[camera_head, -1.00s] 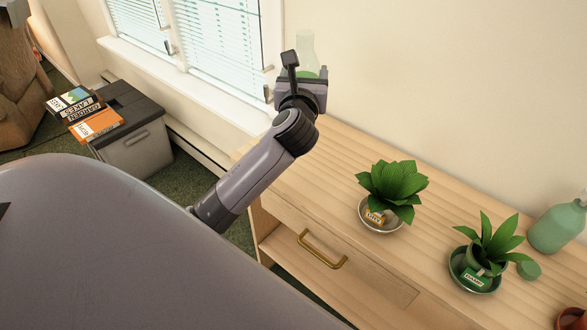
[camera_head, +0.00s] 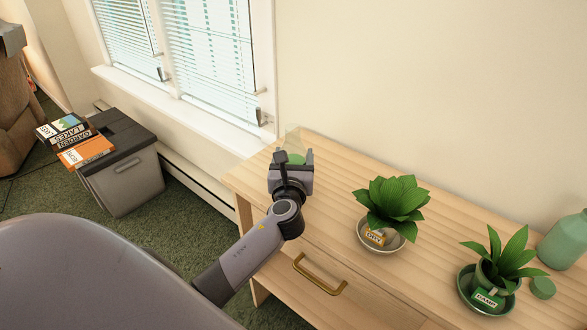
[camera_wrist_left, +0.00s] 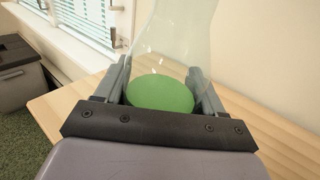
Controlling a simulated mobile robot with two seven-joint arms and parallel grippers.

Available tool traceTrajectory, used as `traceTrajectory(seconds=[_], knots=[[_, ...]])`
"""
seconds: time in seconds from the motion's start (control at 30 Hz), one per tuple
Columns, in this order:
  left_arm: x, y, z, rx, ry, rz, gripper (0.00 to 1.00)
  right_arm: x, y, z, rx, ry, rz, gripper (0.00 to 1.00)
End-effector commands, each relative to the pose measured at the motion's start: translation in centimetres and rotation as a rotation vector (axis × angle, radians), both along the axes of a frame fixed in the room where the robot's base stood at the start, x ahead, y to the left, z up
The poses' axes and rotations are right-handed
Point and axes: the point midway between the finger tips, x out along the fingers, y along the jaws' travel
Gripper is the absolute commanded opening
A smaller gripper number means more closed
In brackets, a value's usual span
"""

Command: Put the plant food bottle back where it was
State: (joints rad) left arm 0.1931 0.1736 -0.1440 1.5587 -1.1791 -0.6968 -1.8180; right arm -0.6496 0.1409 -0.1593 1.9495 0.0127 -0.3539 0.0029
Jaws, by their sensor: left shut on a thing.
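My left gripper (camera_head: 292,160) is at the far left end of the wooden dresser top, close to the wall. It is shut on the plant food bottle (camera_head: 295,140), a clear bottle with green at its bottom, mostly hidden behind the gripper in the head view. In the left wrist view the clear bottle (camera_wrist_left: 172,45) stands between the two fingers, with a green disc of content low in it. Whether its base touches the dresser top (camera_head: 330,180) cannot be told. My right gripper is not in view.
A plant with a "DRY" tag (camera_head: 394,205) and one with a "DAMP" tag (camera_head: 497,262) sit in dishes on the dresser. A green bottle (camera_head: 562,240) stands at the right. Books (camera_head: 82,150) lie on a grey bin (camera_head: 125,175). The dresser's middle back is clear.

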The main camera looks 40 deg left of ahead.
Motion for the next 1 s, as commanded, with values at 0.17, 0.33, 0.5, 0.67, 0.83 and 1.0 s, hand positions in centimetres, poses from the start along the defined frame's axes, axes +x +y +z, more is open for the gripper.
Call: traceTrajectory(seconds=[0.17,0.33,0.5,0.67,0.83,1.0], knots=[[0.0,0.0,-2.1,0.002,-0.001,-0.001,0.28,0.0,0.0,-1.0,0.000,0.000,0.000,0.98],[0.0,0.0,-2.1,0.000,-0.002,-0.001,0.28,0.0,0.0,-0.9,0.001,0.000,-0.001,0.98],[0.0,0.0,-2.3,0.001,-0.002,-0.001,0.28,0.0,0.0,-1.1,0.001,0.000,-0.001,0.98],[0.0,0.0,-2.5,0.000,0.000,0.000,0.94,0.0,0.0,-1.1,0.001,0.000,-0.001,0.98],[0.0,0.0,-2.5,0.000,0.000,0.000,0.94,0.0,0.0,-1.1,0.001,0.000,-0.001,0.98],[0.0,0.0,-2.1,0.001,-0.001,0.000,0.94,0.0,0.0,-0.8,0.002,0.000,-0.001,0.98]])
